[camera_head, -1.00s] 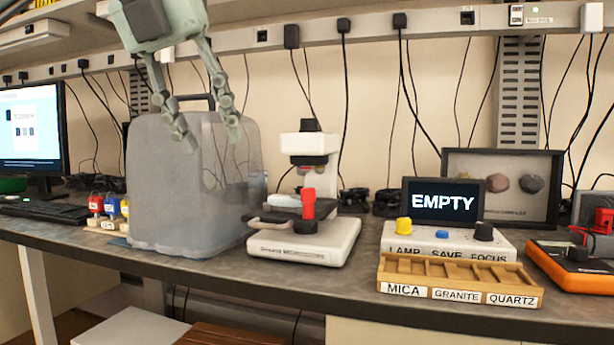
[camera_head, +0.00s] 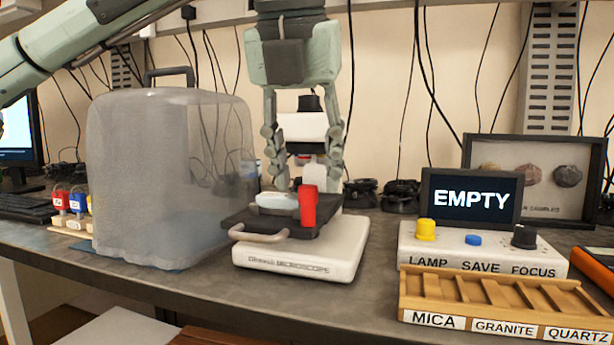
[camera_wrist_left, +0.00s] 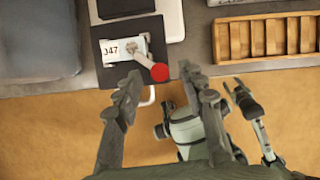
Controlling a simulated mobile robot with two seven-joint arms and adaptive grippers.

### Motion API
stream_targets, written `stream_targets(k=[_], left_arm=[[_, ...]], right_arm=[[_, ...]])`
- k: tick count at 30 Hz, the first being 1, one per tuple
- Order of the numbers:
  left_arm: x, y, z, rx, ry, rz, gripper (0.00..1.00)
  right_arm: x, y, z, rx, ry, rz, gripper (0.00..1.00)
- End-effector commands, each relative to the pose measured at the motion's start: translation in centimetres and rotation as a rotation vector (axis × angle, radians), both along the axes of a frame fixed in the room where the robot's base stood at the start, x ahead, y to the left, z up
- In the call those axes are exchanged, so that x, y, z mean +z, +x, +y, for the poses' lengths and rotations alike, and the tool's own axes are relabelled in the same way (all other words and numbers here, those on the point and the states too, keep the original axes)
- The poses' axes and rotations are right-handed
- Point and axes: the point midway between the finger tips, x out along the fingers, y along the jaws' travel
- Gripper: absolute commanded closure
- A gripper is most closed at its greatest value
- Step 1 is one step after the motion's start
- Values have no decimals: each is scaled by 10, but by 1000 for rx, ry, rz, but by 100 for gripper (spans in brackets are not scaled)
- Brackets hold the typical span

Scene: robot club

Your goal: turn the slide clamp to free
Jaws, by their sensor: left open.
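The slide clamp is a grey lever with a red knob (camera_head: 308,206) on the black stage of the white microscope (camera_head: 300,262). In the left wrist view the red knob (camera_wrist_left: 160,72) points down and right from the lever's pivot, and the lever lies over part of a slide (camera_wrist_left: 112,49) marked "J47". My left gripper (camera_head: 306,180) is open and empty, pointing down, with its fingers behind and above the knob in the head view. My right gripper shows partly at the lower right of the left wrist view; its jaw state is unclear.
A translucent cover with a handle (camera_head: 170,180) stands left of the microscope. A screen reading "EMPTY" (camera_head: 472,201), a lamp/save/focus panel (camera_head: 480,250) and a wooden tray (camera_head: 505,289) are at right. Open bench lies between microscope and tray.

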Motion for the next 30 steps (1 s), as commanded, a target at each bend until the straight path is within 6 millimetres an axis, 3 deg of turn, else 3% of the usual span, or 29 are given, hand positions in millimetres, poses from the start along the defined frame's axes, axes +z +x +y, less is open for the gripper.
stream_targets(k=[5, 13, 22, 30], left_arm=[[-11, 5, -1, 0, -1, -1, 60], [-12, 5, -1, 1, -1, -1, 61], [-12, 5, -1, 1, -1, -1, 98], [-12, 5, -1, -9, -2, -1, 100]], right_arm=[[2, 0, -1, -2, -3, -1, 60], [3, 3, -2, -2, -4, -7, 60], [3, 4, -2, -1, -3, -10, 60], [3, 4, -1, -1, -3, -10, 60]])
